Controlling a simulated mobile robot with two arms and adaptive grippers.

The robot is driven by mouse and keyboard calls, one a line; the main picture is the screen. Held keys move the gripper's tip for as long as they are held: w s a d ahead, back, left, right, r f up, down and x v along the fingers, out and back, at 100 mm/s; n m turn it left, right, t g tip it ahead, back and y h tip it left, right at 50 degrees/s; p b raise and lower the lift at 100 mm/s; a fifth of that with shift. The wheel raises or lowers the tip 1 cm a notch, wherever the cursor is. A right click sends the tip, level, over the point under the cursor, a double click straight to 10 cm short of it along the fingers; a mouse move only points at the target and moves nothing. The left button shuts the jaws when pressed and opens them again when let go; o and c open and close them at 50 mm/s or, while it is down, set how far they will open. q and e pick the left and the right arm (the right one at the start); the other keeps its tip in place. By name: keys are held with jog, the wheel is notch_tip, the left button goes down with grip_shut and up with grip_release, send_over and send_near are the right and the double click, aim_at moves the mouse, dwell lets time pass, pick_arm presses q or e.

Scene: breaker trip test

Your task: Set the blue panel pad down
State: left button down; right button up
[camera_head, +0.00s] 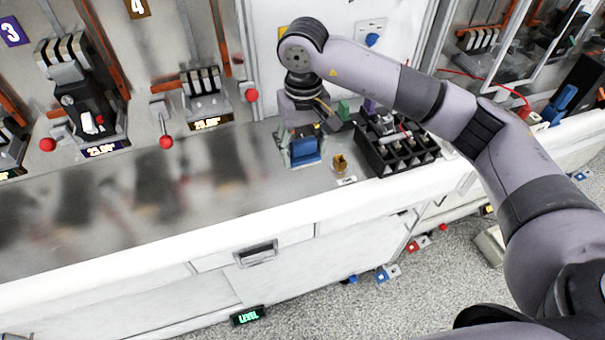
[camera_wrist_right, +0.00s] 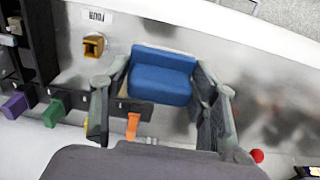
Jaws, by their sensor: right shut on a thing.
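The blue panel pad (camera_head: 306,151) is in my right gripper (camera_head: 300,140), low over the grey counter top near its front edge. In the right wrist view the blue pad (camera_wrist_right: 161,76) lies between the two fingers of the right gripper (camera_wrist_right: 160,92), which are shut on its sides. I cannot tell whether the pad's underside touches the counter (camera_head: 265,165). My left gripper is not in view.
A small yellow-brown block (camera_head: 340,163) stands just right of the pad, by a white label. A black compartment rack (camera_head: 395,155) is further right. A green block (camera_wrist_right: 54,112) and a purple block (camera_wrist_right: 15,105) are nearby. The counter at left is clear.

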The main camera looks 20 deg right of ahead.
jog(key=p, duration=0.1)
send_over(303, 188)
notch_tip(303, 188, down, 5)
jog(key=shift+s+f, duration=0.1)
jog(key=shift+f+p, duration=0.3)
jog(key=shift+f, duration=0.3)
notch_tip(303, 188, down, 3)
jog(key=shift+a+f+p, duration=0.1)
jog(key=shift+p, duration=0.55)
jog(key=shift+f, duration=0.35)
jog(key=shift+f, duration=0.1)
jog(key=shift+f+b, duration=0.15)
jog(key=shift+b, duration=0.15)
jog(key=o, duration=1)
jog(key=shift+o, duration=0.2)
